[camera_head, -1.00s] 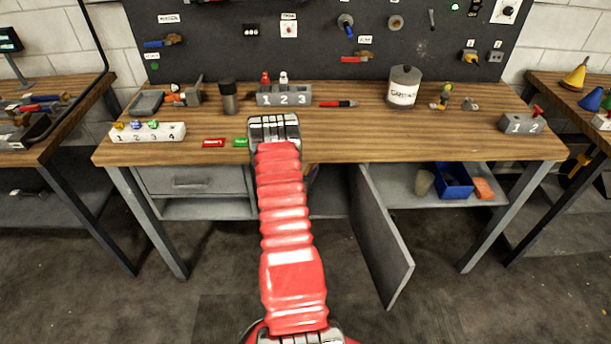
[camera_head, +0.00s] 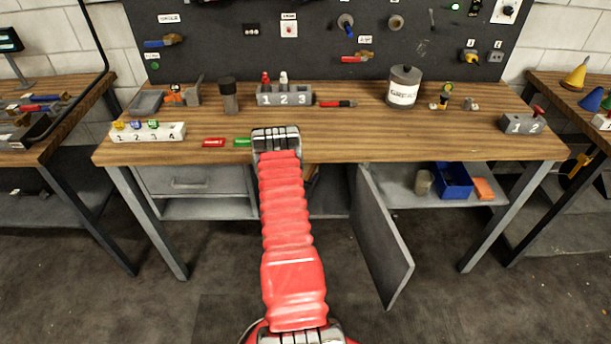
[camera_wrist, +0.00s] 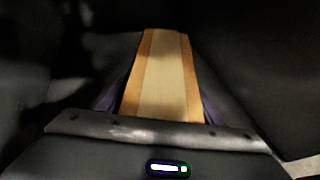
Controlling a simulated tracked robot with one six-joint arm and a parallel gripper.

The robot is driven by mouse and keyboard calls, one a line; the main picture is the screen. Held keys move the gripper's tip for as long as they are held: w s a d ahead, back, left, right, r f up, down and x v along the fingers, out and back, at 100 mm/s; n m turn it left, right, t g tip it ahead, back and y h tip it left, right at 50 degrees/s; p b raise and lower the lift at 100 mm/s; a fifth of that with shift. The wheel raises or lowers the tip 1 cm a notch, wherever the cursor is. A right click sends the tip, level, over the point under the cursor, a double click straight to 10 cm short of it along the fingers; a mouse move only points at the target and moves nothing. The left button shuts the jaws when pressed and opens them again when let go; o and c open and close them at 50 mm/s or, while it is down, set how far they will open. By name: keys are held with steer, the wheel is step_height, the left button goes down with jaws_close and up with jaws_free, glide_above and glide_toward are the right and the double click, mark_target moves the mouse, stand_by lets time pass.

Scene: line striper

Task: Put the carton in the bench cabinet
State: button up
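The carton (camera_wrist: 168,75) is a tan box with orange-brown side bands, in the middle of the wrist view. My gripper (camera_wrist: 163,100) has a dark purple finger against each side of it and appears shut on it. Dark surfaces surround them. In the head view, a small brown part of the carton (camera_head: 310,174) shows beside my red arm, at the cabinet opening; my gripper is hidden behind the arm there. The bench cabinet (camera_head: 330,203) is under the middle of the bench, with its grey door (camera_head: 382,240) swung open toward me.
The wooden bench top (camera_head: 330,150) overhangs the cabinet. A drawer (camera_head: 190,181) is left of it. A shelf right of the door holds a cup (camera_head: 424,183), a blue bin (camera_head: 454,181) and an orange block (camera_head: 484,189). The floor in front is clear.

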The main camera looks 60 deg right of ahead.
steer(key=shift+o, duration=1.4)
steer(key=shift+r, duration=0.1)
steer(key=w+v, duration=0.1)
steer(key=v, duration=1.1)
steer(key=shift+s, duration=0.4)
steer(key=shift+r, duration=0.15)
